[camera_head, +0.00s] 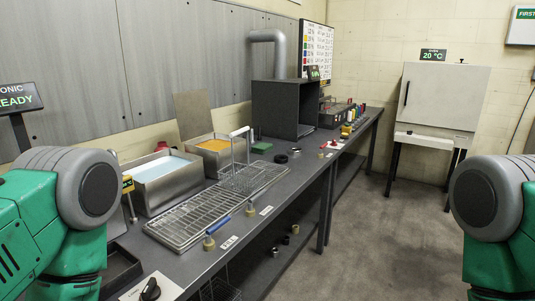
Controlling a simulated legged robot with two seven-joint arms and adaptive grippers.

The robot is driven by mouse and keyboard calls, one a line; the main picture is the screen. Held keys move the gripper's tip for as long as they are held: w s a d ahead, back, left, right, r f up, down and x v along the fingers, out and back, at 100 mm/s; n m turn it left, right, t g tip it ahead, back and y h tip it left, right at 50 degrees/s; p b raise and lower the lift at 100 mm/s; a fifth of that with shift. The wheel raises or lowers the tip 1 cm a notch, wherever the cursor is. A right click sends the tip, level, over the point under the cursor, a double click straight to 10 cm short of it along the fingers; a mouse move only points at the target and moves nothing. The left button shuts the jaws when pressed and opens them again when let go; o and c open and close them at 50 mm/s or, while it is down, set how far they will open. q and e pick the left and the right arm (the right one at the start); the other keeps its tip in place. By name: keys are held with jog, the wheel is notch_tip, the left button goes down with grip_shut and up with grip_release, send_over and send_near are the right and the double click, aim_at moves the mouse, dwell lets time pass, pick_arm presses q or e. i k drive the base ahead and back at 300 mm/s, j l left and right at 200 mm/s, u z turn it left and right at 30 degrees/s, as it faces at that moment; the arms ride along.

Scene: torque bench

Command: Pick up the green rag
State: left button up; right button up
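A small green patch (262,147), which looks like a folded green cloth, lies on the dark bench top (290,173) in the middle of the view. It sits in front of the dark open box and behind the wire racks. It is too small to make out its folds. My green and grey arm links show at the left and right edges. Neither of my grippers is in the picture, so nothing shows of what they hold.
Two metal basins, one pale blue (160,170) and one orange (213,145), stand along the wall. Wire racks (190,215) and a wire basket (240,178) lie near them. A dark open box (285,108) stands behind. The floor (365,240) right of the bench is clear.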

aim_at(262, 148)
jog(key=i+l+z, duration=0.3)
jog(key=i, duration=0.25)
jog(key=i+l+z, duration=0.3)
jog(key=i, duration=0.3)
jog(key=i+z, duration=0.35)
jog(key=i, duration=0.25)
